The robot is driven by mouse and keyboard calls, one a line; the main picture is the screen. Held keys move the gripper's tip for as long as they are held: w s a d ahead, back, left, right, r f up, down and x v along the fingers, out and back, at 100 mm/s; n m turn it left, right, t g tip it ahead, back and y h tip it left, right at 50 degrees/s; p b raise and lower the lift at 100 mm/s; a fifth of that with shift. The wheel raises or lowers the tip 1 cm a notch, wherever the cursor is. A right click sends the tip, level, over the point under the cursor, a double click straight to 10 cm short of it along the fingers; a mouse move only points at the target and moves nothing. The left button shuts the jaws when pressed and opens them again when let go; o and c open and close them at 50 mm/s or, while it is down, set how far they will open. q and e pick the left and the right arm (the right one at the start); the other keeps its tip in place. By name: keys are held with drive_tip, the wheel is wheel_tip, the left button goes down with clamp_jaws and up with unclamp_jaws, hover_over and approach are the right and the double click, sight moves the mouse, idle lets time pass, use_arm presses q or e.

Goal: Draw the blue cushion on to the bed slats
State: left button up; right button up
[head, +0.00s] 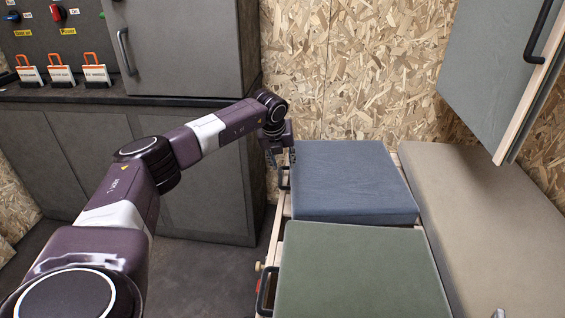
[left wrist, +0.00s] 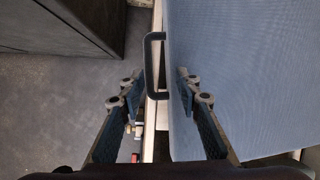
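The blue cushion (head: 352,182) lies flat at the back of the head view. A dark loop handle (head: 284,180) sits on its left side. My left gripper (head: 273,158) is at that side, close to the handle. In the left wrist view my left gripper (left wrist: 158,88) is open. The handle (left wrist: 148,65) shows between and just ahead of its fingers, and the blue cushion (left wrist: 240,70) fills the right. I cannot tell if a finger touches the cushion. A pale wooden edge of the bed (head: 272,248) shows along the left; the slats are mostly hidden.
A green cushion (head: 360,270) with its own dark handle (head: 266,290) lies nearer. A long beige cushion (head: 490,225) lies to the right. A grey cabinet (head: 205,180) stands left, and a wall cupboard (head: 495,65) hangs upper right. Dark floor is clear left of the bed.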

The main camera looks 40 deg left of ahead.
use_arm(q)
drive_tip(key=v, duration=1.2)
drive_tip(key=shift+c, duration=0.2)
